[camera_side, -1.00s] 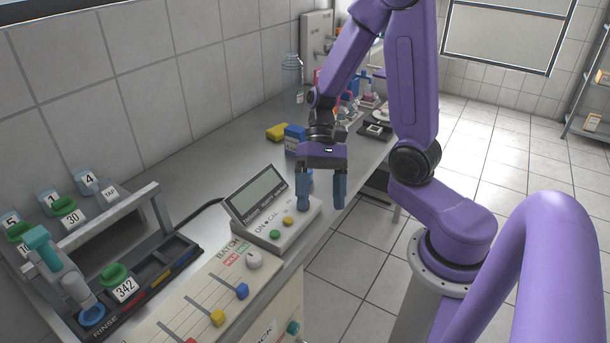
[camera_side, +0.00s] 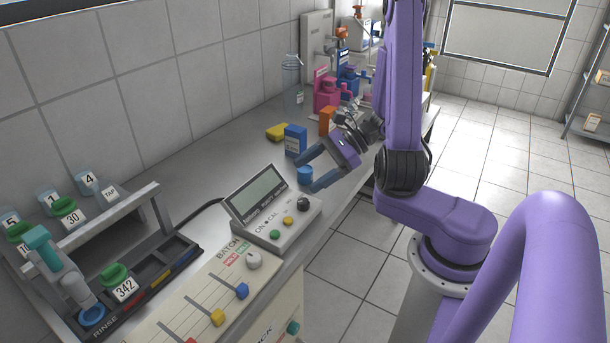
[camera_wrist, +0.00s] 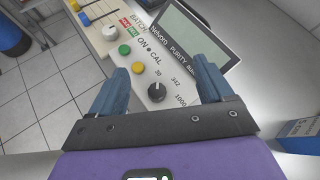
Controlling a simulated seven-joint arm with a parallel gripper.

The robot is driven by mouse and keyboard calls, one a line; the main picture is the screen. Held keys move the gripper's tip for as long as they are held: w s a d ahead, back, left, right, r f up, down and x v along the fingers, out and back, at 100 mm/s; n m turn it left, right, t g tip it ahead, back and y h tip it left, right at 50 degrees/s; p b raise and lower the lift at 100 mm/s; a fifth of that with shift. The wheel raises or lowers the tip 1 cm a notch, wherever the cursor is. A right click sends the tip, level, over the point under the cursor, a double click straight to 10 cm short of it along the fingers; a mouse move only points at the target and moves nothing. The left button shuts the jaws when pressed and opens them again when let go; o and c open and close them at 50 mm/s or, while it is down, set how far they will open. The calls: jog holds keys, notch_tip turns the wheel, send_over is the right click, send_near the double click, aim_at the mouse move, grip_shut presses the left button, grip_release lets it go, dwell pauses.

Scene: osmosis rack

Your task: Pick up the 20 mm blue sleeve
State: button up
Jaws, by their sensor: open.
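A short blue cylinder (camera_side: 305,175), which looks like the blue sleeve, stands on the counter behind the grey meter in the side view. I cannot read its size. My gripper (camera_side: 306,172) is open and tilted, its fingers pointing left and down. The lower finger's tip overlaps the cylinder's right edge in the picture; I cannot tell whether they touch. In the wrist view my open gripper (camera_wrist: 160,82) has the meter's black knob showing between its fingers. I cannot make out the cylinder there.
The meter (camera_side: 275,208) stands just in front of the cylinder, with its screen raised. A blue box (camera_side: 295,140) and a yellow block (camera_side: 278,132) are behind. A rack (camera_side: 150,210) stands at the left.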

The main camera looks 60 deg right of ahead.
jog(key=s+d+f+m+t+h, duration=0.1)
jog(key=s+d+m+t+h, duration=0.1)
jog(key=d+m+t+h, duration=0.35)
jog(key=m+h, duration=0.4)
jog(key=m, duration=0.4)
send_near(307, 169)
jog(key=shift+t, duration=0.25)
jog(key=x, duration=1)
jog(key=shift+w+f, duration=0.25)
jog(key=shift+f, duration=0.15)
jog(key=c, duration=1)
